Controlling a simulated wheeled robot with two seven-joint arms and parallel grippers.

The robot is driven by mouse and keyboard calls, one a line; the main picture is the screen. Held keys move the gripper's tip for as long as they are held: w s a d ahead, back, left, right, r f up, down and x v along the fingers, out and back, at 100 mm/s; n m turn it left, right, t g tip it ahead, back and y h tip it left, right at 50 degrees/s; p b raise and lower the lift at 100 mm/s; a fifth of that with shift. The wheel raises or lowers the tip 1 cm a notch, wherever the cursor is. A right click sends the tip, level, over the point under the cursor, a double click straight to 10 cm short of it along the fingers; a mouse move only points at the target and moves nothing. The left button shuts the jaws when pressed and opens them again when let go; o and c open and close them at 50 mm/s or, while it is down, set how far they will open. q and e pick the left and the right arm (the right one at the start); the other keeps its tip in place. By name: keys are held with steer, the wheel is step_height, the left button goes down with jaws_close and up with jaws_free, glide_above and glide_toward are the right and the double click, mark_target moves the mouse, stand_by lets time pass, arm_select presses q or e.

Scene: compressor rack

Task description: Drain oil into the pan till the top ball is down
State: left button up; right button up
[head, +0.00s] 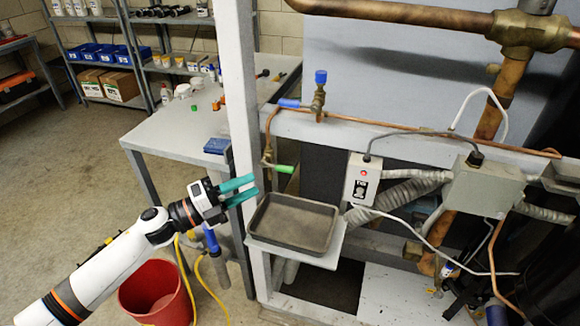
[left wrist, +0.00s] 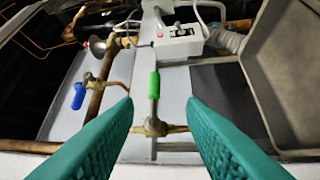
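My left gripper (head: 256,185) is open and empty, with its two teal fingers pointing right toward the valve with the green handle (head: 283,168). In the left wrist view the green handle (left wrist: 154,85) shows between and beyond the fingertips, above its brass valve body (left wrist: 155,127). The fingers look apart from it. The grey rectangular oil pan (head: 262,228) sits on a white shelf below and right of the valve, and its edge shows in the left wrist view (left wrist: 255,100). I cannot make out the sight-glass balls or any oil flow. My right gripper is not in view.
A blue-handled valve (head: 320,78) stands on the frame rail above. A white switch box (head: 361,180) is right of the pan. A white post (head: 237,90) rises behind the gripper. A red bucket (head: 157,292) and a grey workbench (head: 165,133) are at left.

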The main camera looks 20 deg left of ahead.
mark_target(277, 167)
arm_select(q)
steer(key=p+x, duration=0.3)
steer(key=x, duration=0.9)
steer(key=shift+s+d+r+m+h, duration=0.3)
steer(key=shift+d+r+m, duration=0.05)
steer(key=shift+m, duration=0.05)
jaws_close()
